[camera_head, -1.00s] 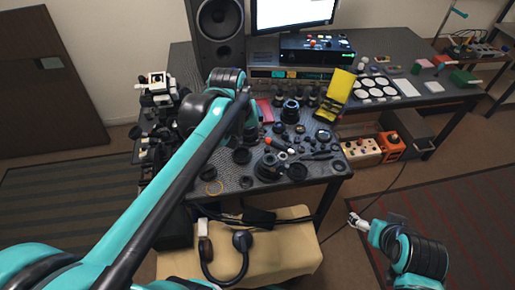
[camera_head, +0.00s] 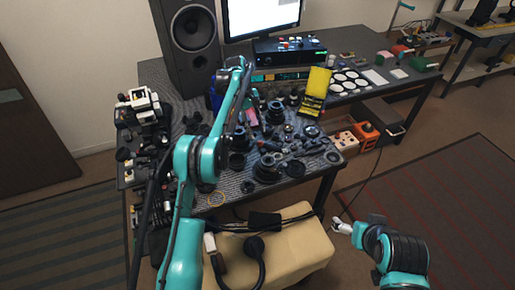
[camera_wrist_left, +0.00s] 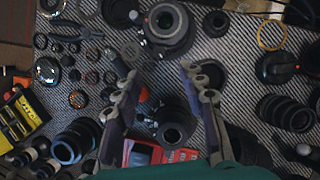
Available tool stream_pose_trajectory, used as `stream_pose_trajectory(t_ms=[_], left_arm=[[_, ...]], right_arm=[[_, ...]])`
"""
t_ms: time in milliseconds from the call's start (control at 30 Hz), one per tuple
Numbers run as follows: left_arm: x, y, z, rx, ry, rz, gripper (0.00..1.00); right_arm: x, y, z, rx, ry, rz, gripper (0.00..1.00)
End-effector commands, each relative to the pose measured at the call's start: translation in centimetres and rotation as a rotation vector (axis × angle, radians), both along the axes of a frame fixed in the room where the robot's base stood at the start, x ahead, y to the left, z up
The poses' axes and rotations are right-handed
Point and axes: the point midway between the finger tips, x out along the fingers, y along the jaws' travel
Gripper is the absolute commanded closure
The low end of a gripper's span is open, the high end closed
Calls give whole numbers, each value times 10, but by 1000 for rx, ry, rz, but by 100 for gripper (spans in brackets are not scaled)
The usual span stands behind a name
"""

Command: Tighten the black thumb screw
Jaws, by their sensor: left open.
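My left gripper (camera_wrist_left: 160,85) is open and empty in the left wrist view, pointing down at the patterned table top. A dark lens barrel (camera_wrist_left: 172,130) shows between its fingers, with a small orange-tipped part (camera_wrist_left: 143,96) beside it. A larger lens body (camera_wrist_left: 170,24) lies beyond the fingertips. I cannot pick out the black thumb screw for certain among the many small black parts. In the head view my left arm reaches over the table (camera_head: 236,185), and its fingers are hard to make out. My right gripper (camera_head: 343,228) hangs low, off the table; its opening is unclear.
Lens parts crowd the table. A yellow case (camera_head: 317,84), a speaker (camera_head: 187,40), a monitor (camera_head: 262,15) and a control box (camera_head: 290,48) stand behind. A beige stool (camera_head: 295,250) stands in front.

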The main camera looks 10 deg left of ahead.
Motion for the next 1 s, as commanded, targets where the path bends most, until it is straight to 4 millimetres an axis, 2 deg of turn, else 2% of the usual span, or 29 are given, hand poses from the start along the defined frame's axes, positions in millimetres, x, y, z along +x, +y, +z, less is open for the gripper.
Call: stream_pose_trajectory(t_ms=[500, 633, 900, 1000], left_arm=[[-14, -22, -67, -1, 4, 3, 59], [-16, -25, -74, -1, 4, 2, 59], [-16, -25, -74, -1, 4, 2, 59], [-16, -25, -74, -1, 4, 2, 86]], right_arm=[[0, 0, -31, 0, 0, 0, 15], [0, 0, -33, 0, 0, 0, 15], [0, 0, -33, 0, 0, 0, 15], [0, 0, -33, 0, 0, 0, 15]])
